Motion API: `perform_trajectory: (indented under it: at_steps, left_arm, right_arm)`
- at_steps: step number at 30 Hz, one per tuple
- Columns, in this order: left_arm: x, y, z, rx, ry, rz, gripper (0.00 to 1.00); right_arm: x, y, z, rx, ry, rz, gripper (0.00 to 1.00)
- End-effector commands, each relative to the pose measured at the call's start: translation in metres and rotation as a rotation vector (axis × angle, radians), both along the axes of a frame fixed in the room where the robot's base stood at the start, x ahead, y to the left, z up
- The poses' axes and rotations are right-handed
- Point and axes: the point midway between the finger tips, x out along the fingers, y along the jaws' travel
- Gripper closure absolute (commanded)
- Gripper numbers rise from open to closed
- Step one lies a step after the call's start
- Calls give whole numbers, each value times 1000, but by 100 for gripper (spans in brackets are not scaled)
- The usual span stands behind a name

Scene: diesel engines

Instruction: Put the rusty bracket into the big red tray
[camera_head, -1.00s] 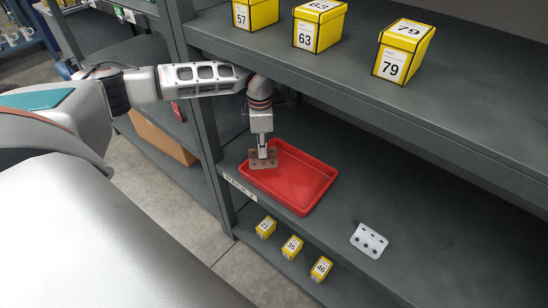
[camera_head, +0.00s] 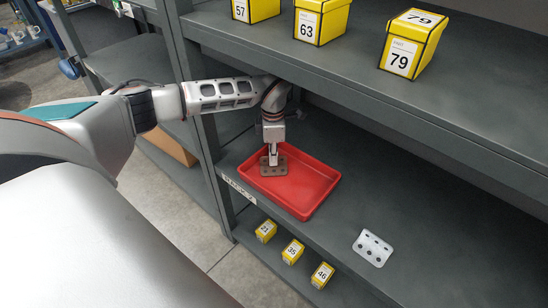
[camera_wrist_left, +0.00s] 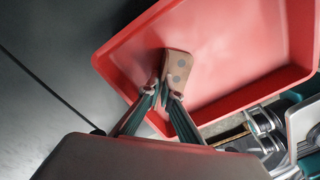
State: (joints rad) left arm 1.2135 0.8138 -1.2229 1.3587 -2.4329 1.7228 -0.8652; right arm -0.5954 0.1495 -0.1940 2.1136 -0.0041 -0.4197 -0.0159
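The big red tray (camera_head: 312,184) stands on the middle shelf of the rack, and it also fills much of the left wrist view (camera_wrist_left: 235,50). The rusty bracket (camera_head: 273,171) is a brown plate with holes. It is over the left part of the tray in the head view; I cannot tell whether it touches the tray floor. My left gripper (camera_head: 272,156) points down and is shut on the bracket's edge. In the left wrist view, the fingertips (camera_wrist_left: 164,91) pinch the bracket (camera_wrist_left: 178,68). My right gripper is not in view.
A pale bracket with holes (camera_head: 372,248) lies on the same shelf to the right. Yellow bins such as bin 79 (camera_head: 408,44) stand on the upper shelf, close above my arm. Small yellow bins (camera_head: 292,252) sit below the tray's shelf.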

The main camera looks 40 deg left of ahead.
Motion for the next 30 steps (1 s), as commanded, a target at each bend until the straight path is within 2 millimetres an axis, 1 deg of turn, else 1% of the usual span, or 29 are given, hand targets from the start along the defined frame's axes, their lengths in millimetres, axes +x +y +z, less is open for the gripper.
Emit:
perform_trajectory:
  at_steps: [3, 7, 8, 9, 10, 20, 23, 30]
  left_arm:
    - [1, 0, 2, 0, -3, 0, 100]
    - [0, 0, -1, 0, -1, 0, 100]
    - [0, 0, -1, -1, -1, 0, 92]
    - [0, 0, -1, -1, -1, 0, 81]
    - [0, 0, -1, 0, -1, 0, 79]
    - [0, 0, 0, 0, -1, 0, 79]
    - [1, 0, 9, 0, -5, 0, 79]
    - [3, 0, 51, 0, -9, -1, 79]
  right_arm:
    - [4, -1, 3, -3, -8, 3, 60]
    - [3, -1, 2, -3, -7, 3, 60]
    - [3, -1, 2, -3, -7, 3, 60]
    - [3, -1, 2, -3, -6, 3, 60]
    - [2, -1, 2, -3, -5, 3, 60]
    - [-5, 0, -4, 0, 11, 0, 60]
    - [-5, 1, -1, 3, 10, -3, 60]
    - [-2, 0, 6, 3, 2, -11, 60]
